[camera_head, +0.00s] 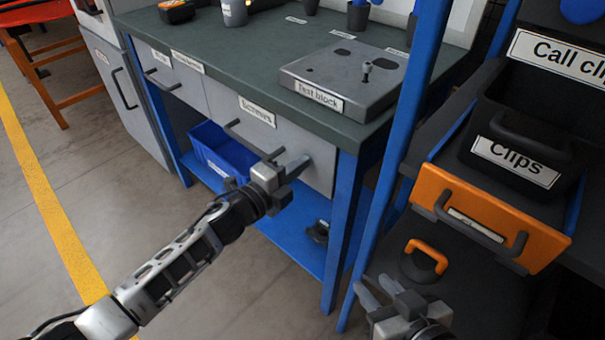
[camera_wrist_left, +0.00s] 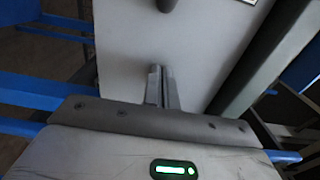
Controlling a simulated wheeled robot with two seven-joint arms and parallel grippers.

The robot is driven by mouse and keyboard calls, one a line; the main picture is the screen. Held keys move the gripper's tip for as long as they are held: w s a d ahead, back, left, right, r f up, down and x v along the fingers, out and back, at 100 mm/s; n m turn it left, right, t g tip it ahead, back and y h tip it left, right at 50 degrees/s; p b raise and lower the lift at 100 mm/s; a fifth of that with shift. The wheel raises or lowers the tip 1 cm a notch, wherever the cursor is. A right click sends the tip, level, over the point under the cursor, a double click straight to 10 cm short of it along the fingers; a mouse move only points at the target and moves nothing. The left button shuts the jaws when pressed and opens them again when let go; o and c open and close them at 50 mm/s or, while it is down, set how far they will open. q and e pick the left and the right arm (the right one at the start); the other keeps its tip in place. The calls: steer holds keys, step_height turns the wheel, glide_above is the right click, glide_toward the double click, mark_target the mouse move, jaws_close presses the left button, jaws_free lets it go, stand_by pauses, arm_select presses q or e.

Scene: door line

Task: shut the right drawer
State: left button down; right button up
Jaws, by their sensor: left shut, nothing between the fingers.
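My left gripper (camera_head: 292,164) is shut and empty, in front of the drawer's lower right part, to the right of the handle. In the left wrist view its closed fingers (camera_wrist_left: 162,82) point at the front, touching or very close. My right gripper (camera_head: 372,284) is open and empty at the bottom right.
The left drawer (camera_head: 185,82) looks shut. A grey test block (camera_head: 325,85) lies on the bench top (camera_head: 235,50). Below are a blue bin (camera_head: 215,150) and blue shelf. At right, an orange-fronted tray (camera_head: 490,220) with a black clips bin (camera_head: 530,150) sticks out. Blue posts (camera_head: 400,130) stand between.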

arm_select(q)
steer(key=shift+w+d+r, duration=0.15)
steer(key=shift+d+r, duration=0.1)
arm_select(e)
steer(key=shift+w+a, duration=0.1)
